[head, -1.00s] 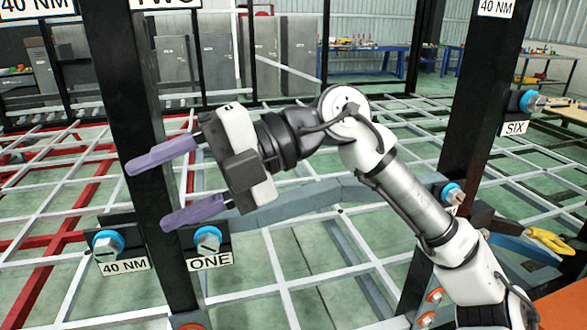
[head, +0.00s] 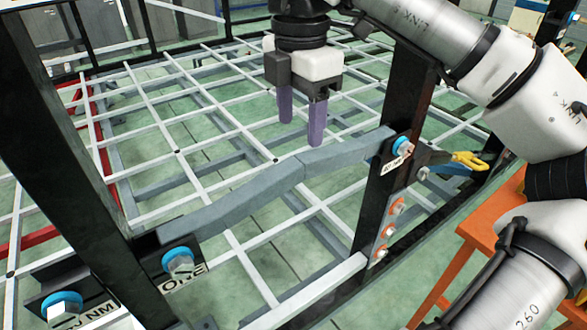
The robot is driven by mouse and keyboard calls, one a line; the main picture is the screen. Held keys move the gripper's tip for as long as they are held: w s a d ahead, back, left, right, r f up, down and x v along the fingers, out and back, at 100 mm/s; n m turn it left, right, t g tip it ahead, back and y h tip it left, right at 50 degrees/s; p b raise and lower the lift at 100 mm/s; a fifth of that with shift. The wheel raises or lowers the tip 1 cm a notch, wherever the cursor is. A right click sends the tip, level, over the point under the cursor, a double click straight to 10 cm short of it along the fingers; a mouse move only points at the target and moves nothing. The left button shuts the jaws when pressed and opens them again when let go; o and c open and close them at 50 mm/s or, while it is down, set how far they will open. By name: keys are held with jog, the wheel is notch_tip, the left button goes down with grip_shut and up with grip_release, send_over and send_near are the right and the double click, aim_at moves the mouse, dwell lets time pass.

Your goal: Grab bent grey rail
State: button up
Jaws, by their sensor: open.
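The bent grey rail (head: 245,200) spans between two black posts, with its left end at the bolt marked ONE and its right end at a blue-ringed bolt on the right post. It rises to a bend near its middle. My gripper (head: 301,124) points down with its two purple fingers apart and empty. In the picture its fingertips appear just above the right half of the rail, near the bend. I cannot tell whether they are over the rail or behind it.
The left black post (head: 62,140) and right black post (head: 383,190) flank the rail. Blue-ringed bolts (head: 180,262) stick out at the left end. An orange table (head: 480,235) stands at the right, near yellow-handled pliers (head: 468,160). A white grid frame lies behind.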

aim_at(298, 159)
notch_tip(298, 159, down, 4)
jog(key=shift+f, duration=0.1)
jog(key=shift+s+f+p, duration=0.2)
jog(key=shift+f+p, duration=1.1)
jog(key=shift+f, duration=1.3)
grip_shut()
